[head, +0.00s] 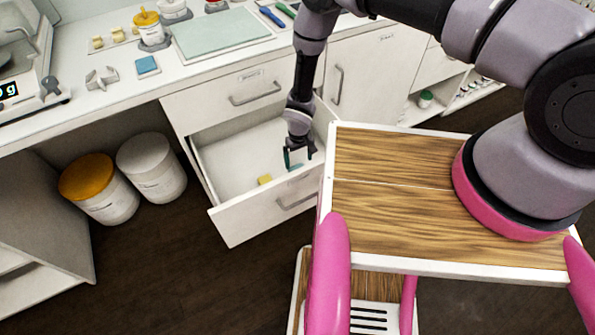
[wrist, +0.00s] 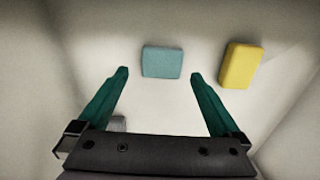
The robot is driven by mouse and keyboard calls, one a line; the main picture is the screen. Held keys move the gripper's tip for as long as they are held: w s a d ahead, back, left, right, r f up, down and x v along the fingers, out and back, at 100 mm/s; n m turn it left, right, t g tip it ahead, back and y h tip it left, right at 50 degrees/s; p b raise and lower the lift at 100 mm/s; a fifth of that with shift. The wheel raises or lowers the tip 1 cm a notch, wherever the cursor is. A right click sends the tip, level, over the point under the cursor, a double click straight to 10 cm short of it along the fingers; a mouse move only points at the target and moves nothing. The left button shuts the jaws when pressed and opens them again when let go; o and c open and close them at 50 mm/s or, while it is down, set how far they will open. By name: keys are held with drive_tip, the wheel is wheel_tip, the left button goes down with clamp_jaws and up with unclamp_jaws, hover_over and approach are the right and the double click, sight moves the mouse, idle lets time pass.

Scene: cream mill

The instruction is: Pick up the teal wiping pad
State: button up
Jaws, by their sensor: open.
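The teal wiping pad (wrist: 161,62) lies flat on the floor of the open drawer (head: 226,160). In the wrist view it is just beyond and between my gripper's fingertips (wrist: 160,75), with a gap on each side. My gripper (head: 298,158) is open and empty, reaching down into the drawer. In the head view my gripper largely hides the pad. The wrist view does not make clear how far the fingertips are above the drawer floor.
A yellow pad (wrist: 240,66) lies right of the teal one. A small grey thing (wrist: 117,123) shows partly behind my left finger. The drawer walls surround my gripper. A blue pad (head: 147,66) lies on the counter (head: 110,112). Tubs (head: 152,166) stand below on the left.

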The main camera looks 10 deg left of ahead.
sight(297, 166)
drive_tip(key=f, duration=0.5)
drive_tip(key=shift+a, duration=0.25)
drive_tip(key=c, duration=1.2)
drive_tip(key=shift+o, duration=0.2)
wheel_tip(297, 166, up, 10)
